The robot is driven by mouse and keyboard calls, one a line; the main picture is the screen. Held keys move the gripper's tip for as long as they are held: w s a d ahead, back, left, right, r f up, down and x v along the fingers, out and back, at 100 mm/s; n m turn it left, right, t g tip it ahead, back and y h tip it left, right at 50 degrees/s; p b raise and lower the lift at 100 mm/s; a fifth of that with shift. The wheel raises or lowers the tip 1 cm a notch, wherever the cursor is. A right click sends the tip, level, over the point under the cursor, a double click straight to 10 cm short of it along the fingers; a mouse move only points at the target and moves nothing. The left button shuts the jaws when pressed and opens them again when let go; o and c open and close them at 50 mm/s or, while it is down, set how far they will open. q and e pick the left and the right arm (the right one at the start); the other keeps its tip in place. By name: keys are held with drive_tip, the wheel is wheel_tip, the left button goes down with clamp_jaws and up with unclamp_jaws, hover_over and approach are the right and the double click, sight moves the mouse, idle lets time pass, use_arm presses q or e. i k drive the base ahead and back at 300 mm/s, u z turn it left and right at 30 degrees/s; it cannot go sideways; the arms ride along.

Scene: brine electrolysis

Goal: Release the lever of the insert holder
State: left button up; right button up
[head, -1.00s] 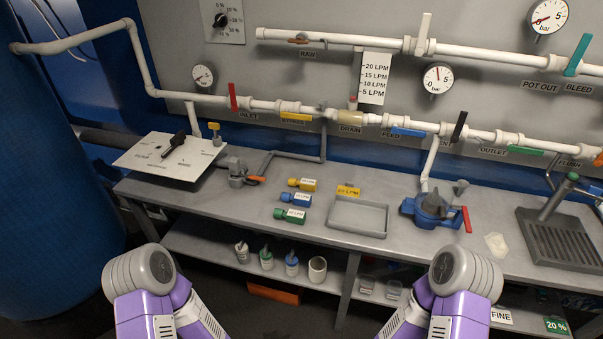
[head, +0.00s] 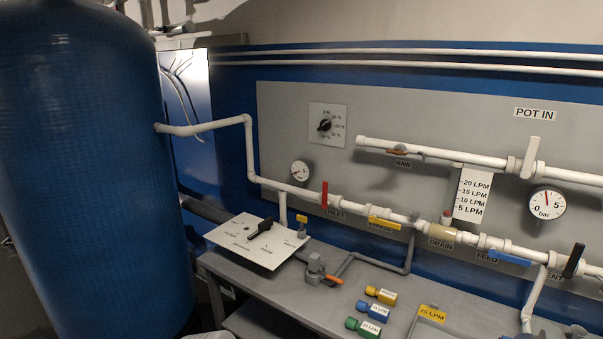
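A small grey clamp-like fixture (head: 314,265) stands on the bench near the selector plate. Its orange lever (head: 332,279) sticks out to the right, low over the bench top. It looks like the insert holder, but it is too small to tell whether the lever clamps anything. To its right lie labelled cartridges: yellow (head: 381,295), blue (head: 373,311) and green (head: 363,327). Neither of my grippers is in view.
A white plate with a black selector knob (head: 262,228) is left of the fixture. Pipes with a red valve handle (head: 325,194) run along the panel behind. A big blue tank (head: 85,170) stands at the left. A tray with a yellow 20 LPM tag (head: 432,314) is at the lower right.

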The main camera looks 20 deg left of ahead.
sight(337, 280)
drive_tip(key=k, duration=0.6)
drive_tip(key=u, duration=0.65)
drive_tip(key=i, duration=0.5)
drive_tip(key=u, duration=0.75)
drive_tip(key=i, duration=0.85)
drive_tip(key=z, duration=0.2)
